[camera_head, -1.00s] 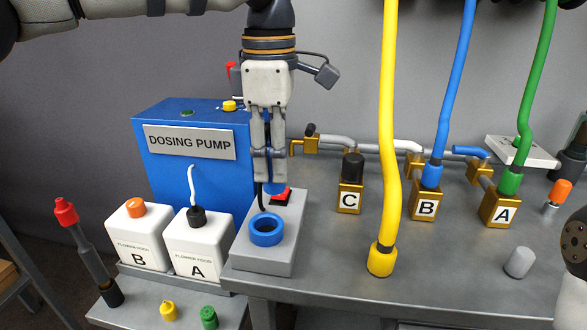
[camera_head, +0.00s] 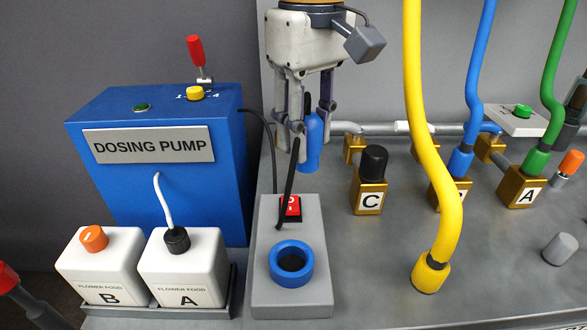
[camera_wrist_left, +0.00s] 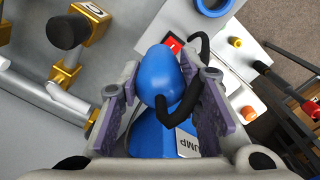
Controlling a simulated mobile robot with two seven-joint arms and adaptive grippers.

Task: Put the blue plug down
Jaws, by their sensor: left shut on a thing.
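The blue plug (camera_head: 312,145) is between the fingers of my left gripper (camera_head: 303,128), which is shut on it. The plug hangs just right of the grey box's back end; the head view does not show whether it touches the table. In the left wrist view the plug (camera_wrist_left: 160,72) is a rounded blue body between the two fingers (camera_wrist_left: 160,105). A thick black cord (camera_head: 287,190) passes beside the fingers, its lower end over the grey box. My right gripper is not in view.
The grey box (camera_head: 262,225) has a red switch (camera_head: 291,205) and a blue ring socket (camera_head: 291,262). The blue dosing pump (camera_head: 155,180) and white flower-food bottles stand left. Block C (camera_head: 369,190) and the yellow hose (camera_head: 432,170) stand right. Table between box and C is bare.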

